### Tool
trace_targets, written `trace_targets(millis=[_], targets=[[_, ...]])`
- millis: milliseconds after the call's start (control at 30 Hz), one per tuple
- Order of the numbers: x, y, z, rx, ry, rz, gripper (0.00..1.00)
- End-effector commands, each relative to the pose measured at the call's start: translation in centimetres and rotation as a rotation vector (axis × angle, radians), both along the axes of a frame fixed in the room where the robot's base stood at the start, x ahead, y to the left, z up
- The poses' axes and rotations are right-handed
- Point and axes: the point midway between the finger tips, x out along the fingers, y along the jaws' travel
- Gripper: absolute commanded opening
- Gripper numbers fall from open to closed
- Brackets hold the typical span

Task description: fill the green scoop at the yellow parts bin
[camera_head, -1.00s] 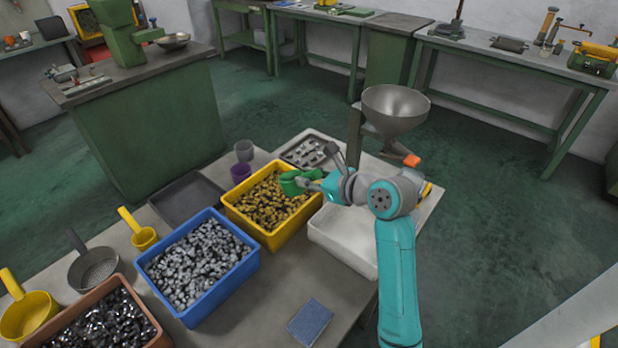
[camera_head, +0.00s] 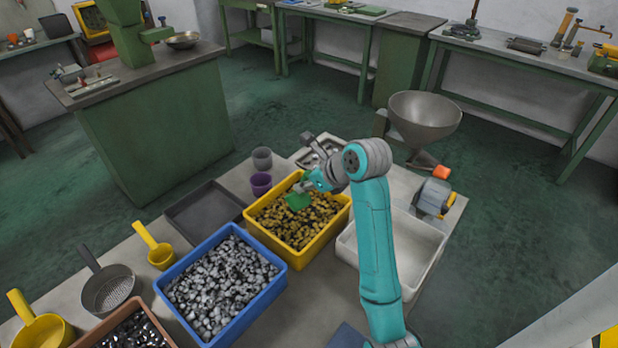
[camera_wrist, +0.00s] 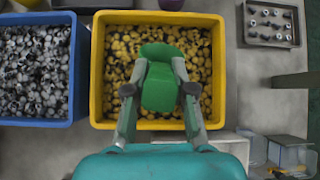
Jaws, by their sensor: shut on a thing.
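The yellow parts bin (camera_head: 338,226) stands on the table and holds many small brass-coloured parts. It fills the middle of the wrist view (camera_wrist: 97,100). The green scoop (camera_head: 298,201) is over the parts inside the bin's outline; in the wrist view the scoop (camera_wrist: 160,88) lies between my fingers. My gripper (camera_head: 308,186) is shut on the scoop; it also shows in the wrist view (camera_wrist: 158,90). I see no parts in the scoop, and I cannot tell how deep its lip sits in the parts. The handle is mostly hidden by my gripper.
A blue bin (camera_head: 283,270) of grey parts stands to the left, and an empty white tray (camera_head: 402,245) to the right. A metal hopper (camera_head: 425,118) rises at the back right. Purple (camera_head: 261,184) and grey (camera_head: 262,158) cups stand behind the yellow bin.

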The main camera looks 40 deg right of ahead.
Motion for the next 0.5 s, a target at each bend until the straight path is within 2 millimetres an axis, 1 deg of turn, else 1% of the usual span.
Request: trace_targets(millis=[167,200,500], targets=[[0.7,0.1,-1.4,-0.009,0.147,0.002,0.00],[0.7,0.1,-1.9,-0.008,0.143,0.000,0.00],[1.5,0.1,-4.7,-0.008,0.140,0.001,0.00]])
